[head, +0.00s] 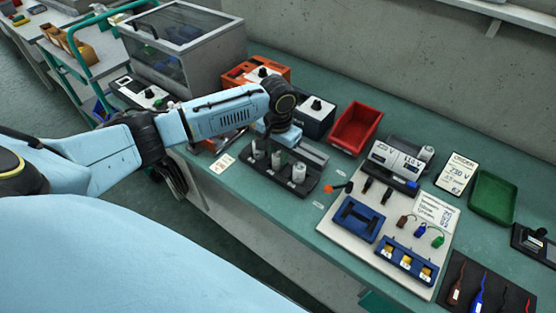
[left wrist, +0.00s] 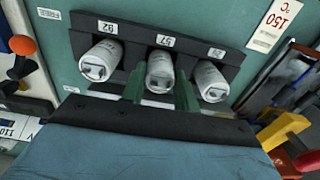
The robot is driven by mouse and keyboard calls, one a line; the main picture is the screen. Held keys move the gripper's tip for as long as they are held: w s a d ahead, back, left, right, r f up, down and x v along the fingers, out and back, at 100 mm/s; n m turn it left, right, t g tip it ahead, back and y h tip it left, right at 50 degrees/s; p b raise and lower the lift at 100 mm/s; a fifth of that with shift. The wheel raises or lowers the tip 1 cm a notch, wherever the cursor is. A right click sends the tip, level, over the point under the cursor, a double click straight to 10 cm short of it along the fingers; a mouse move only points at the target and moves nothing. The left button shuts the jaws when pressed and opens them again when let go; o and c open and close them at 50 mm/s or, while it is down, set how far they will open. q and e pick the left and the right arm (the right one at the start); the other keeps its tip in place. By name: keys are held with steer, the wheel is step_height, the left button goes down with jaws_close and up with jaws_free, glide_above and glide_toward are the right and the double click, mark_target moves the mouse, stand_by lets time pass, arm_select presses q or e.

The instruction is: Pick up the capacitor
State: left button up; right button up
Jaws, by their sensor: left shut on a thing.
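Three white cylindrical capacitors stand in a black rack (head: 308,187) on the green bench. In the left wrist view they sit in a row in the rack (left wrist: 228,66), each in front of a small number label. My left gripper (left wrist: 160,92) has its green fingers on both sides of the middle capacitor (left wrist: 160,68) and is shut on it. The left capacitor (left wrist: 99,62) and the right capacitor (left wrist: 210,82) stand free of the fingers. In the head view my left wrist hangs over the rack and hides most of the gripper. My right gripper is not in view.
A red bin (head: 356,128) stands behind the rack. To the right is a white board with a blue holder (head: 360,218), a fuse block (head: 406,260) and a meter (head: 396,160). A green tray (head: 492,197) lies farther right. Orange and dark boxes stand at the back left.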

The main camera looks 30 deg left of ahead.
arm_select(q)
steer(key=shift+r, duration=0.1)
step_height(320, 180, up, 10)
steer(key=shift+f+p, duration=0.25)
steer(key=shift+p, duration=0.65)
steer(key=shift+r, duration=0.3)
step_height(320, 180, up, 5)
steer(key=p, duration=0.7)
glide_above(278, 152)
steer(key=shift+f, duration=0.15)
